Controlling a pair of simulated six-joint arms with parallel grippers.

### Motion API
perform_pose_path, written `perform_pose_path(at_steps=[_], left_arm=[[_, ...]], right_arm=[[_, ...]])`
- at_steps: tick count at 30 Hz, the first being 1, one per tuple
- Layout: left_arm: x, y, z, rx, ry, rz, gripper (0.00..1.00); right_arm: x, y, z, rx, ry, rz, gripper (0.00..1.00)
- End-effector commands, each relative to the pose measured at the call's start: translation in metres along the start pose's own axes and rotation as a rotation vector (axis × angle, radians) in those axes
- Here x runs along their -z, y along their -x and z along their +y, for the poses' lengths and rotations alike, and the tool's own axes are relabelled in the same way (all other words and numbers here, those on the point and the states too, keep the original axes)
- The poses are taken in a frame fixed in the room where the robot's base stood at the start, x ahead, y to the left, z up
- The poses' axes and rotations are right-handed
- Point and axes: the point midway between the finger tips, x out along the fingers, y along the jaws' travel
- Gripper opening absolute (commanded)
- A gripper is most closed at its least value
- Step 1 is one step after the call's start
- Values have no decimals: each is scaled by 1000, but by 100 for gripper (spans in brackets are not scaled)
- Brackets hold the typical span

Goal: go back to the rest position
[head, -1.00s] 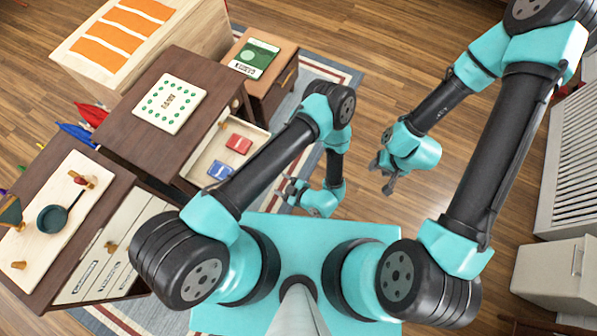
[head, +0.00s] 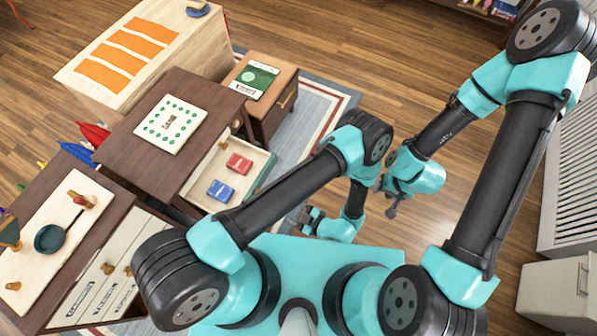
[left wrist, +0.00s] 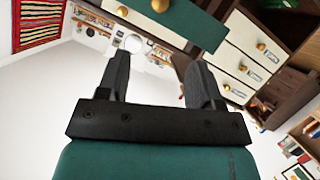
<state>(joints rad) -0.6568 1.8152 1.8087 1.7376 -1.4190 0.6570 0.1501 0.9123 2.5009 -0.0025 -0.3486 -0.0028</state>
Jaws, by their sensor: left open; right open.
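My left gripper (head: 308,217) is in the middle of the head view, in front of the open drawer and apart from it. In the left wrist view its two dark fingers (left wrist: 158,80) stand apart with nothing between them. My right gripper (head: 385,195) hangs over the bare floor right of the left arm. It is open and I see nothing in it. Both arms are bent, with their bases on my teal body.
An open drawer (head: 203,196) holds a red box (head: 239,163) and a blue box (head: 220,190). A dark cabinet (head: 200,85) and a small side cabinet (head: 284,78) stand behind. A white radiator (head: 570,180) is at the right. Floor between is clear.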

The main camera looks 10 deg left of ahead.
Motion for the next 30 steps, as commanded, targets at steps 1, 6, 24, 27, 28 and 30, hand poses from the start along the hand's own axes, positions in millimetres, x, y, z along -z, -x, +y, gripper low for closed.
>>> perform_pose_path(at_steps=[1, 6, 24, 27, 28, 30], left_arm=[[0, 0, 0, 0, 0, 0, 60], [0, -2, 2, 1, -4, -11, 60], [32, -86, 88, -83, -287, -676, 60], [47, -98, 95, -131, -355, -801, 60], [51, -101, 97, -149, -377, -838, 60], [63, -108, 98, -190, -428, -920, 60]], right_arm=[[0, 0, 0, 0, 0, 0, 43], [0, 0, 0, 0, 0, 0, 43], [0, 0, 0, 0, 0, 0, 43], [0, 0, 0, 0, 0, 0, 43], [0, 0, 0, 0, 0, 0, 43], [0, 0, 0, 0, 0, 0, 43]])
